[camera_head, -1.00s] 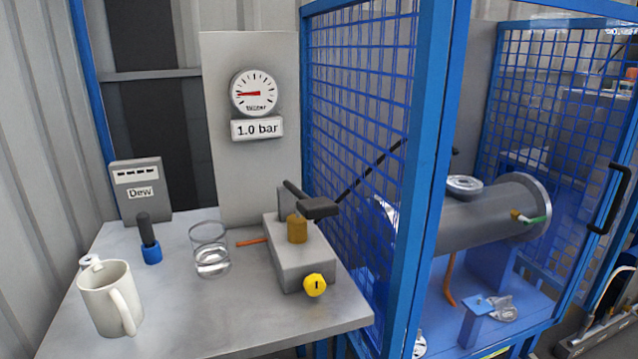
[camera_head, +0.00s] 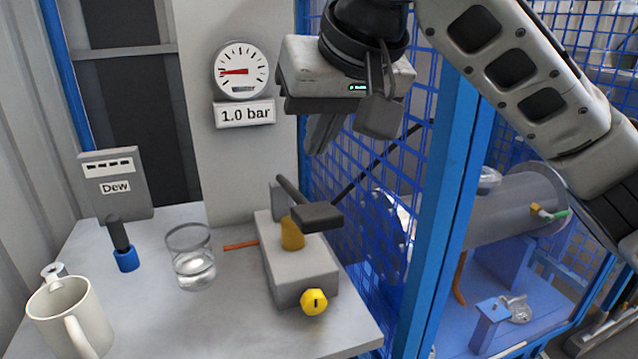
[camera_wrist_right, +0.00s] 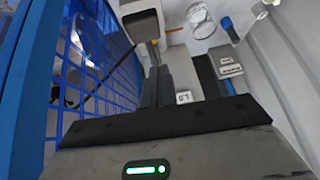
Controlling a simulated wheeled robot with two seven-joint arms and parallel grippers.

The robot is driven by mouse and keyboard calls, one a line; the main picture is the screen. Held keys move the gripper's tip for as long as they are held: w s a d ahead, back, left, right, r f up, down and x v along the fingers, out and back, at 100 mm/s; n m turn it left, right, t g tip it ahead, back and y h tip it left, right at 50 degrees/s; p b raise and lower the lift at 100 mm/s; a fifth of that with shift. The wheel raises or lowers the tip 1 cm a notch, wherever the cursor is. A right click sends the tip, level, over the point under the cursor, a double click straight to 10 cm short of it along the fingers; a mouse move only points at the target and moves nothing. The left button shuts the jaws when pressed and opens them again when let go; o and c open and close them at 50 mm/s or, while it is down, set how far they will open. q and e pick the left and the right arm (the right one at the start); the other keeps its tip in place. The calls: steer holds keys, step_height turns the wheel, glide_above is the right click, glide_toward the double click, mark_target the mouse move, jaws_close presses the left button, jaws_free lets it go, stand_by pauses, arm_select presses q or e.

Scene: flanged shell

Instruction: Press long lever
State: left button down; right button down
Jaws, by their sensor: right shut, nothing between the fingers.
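A grey box (camera_head: 298,272) stands on the bench's right side, with a brass-coloured post (camera_head: 292,234) on top. A dark lever (camera_head: 318,217) with a flat, broad end sits over the post. My right gripper (camera_head: 322,135) is shut and empty, fingers pointing down, above the lever and apart from it in the head view. Its dark fingers (camera_wrist_right: 158,85) also show in the right wrist view, with nothing between them. My left gripper is not in view.
A pressure gauge (camera_head: 241,71) hangs above a "1.0 bar" sign (camera_head: 245,113). A mug (camera_head: 72,315), a glass (camera_head: 191,262), a blue-handled brush (camera_head: 124,250) and a "Dew" box (camera_head: 116,186) stand on the bench's left. A blue mesh cage (camera_head: 455,200) borders the right.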

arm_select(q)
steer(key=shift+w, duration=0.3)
arm_select(e)
steer(key=r, duration=0.1)
steer(key=d+r, duration=0.1)
steer(key=r+h, duration=0.1)
steer(key=shift+s+d, duration=0.25)
steer(key=shift+f, duration=0.15)
glide_above(314, 208)
steer(key=s, duration=0.1)
steer(key=f, duration=0.8)
steer(key=shift+d+f, duration=0.25)
steer(key=shift+f, duration=0.15)
steer(key=shift+s+d+f, duration=0.1)
steer(key=shift+s+f, duration=0.1)
steer(key=shift+f, duration=0.35)
steer(key=shift+s+f, duration=0.15)
steer(key=shift+f, duration=0.4)
steer(key=shift+s+f, duration=0.1)
steer(key=shift+f, duration=0.45)
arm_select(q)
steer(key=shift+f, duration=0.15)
